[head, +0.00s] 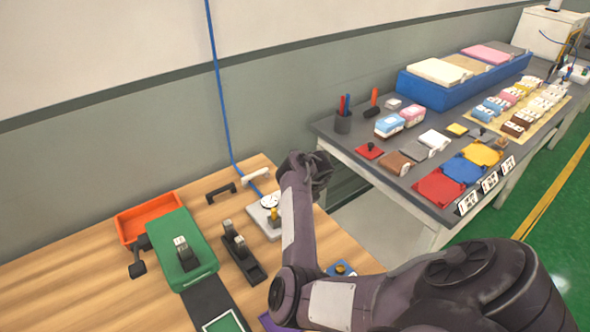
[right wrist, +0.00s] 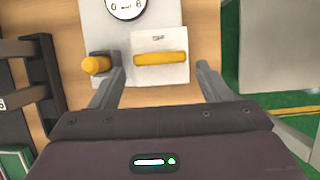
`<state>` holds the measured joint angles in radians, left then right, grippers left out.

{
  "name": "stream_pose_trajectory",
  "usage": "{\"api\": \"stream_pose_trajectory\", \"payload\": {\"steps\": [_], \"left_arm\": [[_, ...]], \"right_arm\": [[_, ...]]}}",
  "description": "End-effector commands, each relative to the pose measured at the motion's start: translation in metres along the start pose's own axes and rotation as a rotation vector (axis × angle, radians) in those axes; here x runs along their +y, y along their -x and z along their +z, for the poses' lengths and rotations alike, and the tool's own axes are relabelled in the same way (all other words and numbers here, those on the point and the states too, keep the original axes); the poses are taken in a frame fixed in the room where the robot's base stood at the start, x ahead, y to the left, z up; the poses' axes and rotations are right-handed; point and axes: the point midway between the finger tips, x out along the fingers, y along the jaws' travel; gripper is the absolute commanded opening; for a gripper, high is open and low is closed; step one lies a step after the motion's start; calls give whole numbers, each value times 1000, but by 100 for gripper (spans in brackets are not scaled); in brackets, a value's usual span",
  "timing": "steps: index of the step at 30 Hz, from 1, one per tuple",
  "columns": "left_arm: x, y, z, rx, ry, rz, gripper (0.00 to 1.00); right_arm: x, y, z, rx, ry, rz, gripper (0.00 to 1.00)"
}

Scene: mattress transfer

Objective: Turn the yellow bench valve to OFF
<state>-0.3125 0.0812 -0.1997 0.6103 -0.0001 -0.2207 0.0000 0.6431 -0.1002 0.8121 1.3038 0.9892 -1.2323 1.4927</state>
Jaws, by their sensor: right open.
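The bench valve plate (head: 259,220) is a pale block on the wooden bench with a round white gauge (head: 269,201). A yellow handle (head: 274,213) shows on it, partly hidden by my right arm. In the right wrist view the yellow bar handle (right wrist: 160,58) lies crosswise on a white panel (right wrist: 160,40) under small lettering too small to read. A short yellow knob (right wrist: 95,65) is to its left. My right gripper (right wrist: 160,70) is open, its fingers on either side of the bar, with no grip on it. My left gripper is not in view.
An orange tray (head: 147,217), a green case (head: 182,248) and a black fixture (head: 240,252) stand left of the valve. A blue hose (head: 221,95) hangs down to the bench. A grey table (head: 350,145) with several coloured items is at the right, beyond a gap.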

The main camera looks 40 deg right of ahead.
Motion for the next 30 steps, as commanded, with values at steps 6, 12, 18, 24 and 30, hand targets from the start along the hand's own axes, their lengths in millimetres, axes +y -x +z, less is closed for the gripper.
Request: {"api": "stream_pose_trajectory", "payload": {"steps": [6,12,18,24,30], "left_arm": [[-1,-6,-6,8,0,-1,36],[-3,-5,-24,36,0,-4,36],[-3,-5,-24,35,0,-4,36],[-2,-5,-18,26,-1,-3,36],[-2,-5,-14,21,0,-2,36]], "right_arm": [[1,-30,0,0,3,2,71],[1,-37,1,-2,3,0,71],[0,-36,1,-2,4,0,68],[0,-36,1,-2,4,0,42],[0,-36,1,-2,11,3,39]]}}
